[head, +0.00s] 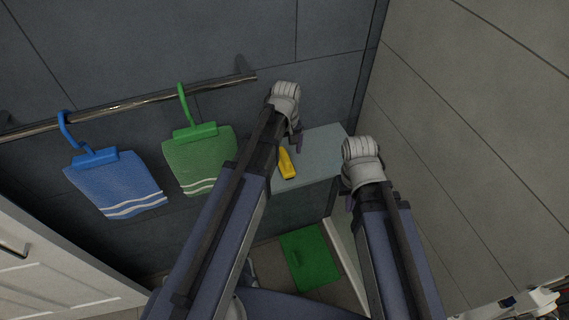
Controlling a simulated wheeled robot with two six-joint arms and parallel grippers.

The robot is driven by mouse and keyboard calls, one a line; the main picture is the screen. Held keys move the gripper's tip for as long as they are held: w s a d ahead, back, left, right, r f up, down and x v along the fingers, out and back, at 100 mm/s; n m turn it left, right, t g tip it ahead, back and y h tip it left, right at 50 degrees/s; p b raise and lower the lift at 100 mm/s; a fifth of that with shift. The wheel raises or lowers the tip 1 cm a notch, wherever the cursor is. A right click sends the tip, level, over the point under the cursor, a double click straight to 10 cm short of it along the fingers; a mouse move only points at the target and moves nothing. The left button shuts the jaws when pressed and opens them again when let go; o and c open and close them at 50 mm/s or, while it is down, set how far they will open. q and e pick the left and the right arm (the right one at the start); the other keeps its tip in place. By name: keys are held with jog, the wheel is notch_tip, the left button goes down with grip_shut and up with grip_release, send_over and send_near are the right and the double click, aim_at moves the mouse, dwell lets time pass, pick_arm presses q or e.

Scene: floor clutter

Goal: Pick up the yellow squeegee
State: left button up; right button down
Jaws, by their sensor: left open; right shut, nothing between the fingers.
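A yellow squeegee (287,165) lies on the light grey top of a low cabinet or ledge in the corner. Part of it is hidden behind my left arm. My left gripper (297,142) is open and hangs just above the squeegee's far end; whether it touches it cannot be told. My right gripper (349,203) is to the right, past the ledge's right edge, shut and empty, with its fingers mostly hidden by the wrist.
The ledge top (322,150) is otherwise bare. A metal rail (130,103) on the left wall carries a blue towel (115,188) and a green towel (200,160) on hangers. A green mat or panel (309,258) lies low between my arms. A white door (50,265) stands at lower left.

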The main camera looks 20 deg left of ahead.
aim_at(284, 154)
pick_arm(q)
jog(key=f+b, duration=0.4)
jog(key=f, duration=0.1)
jog(key=shift+s+a, duration=0.2)
jog(key=shift+r, duration=0.15)
grip_shut()
dwell(0.4)
notch_tip(284, 154, up, 10)
jog(key=p, duration=1)
jog(key=shift+r, duration=0.1)
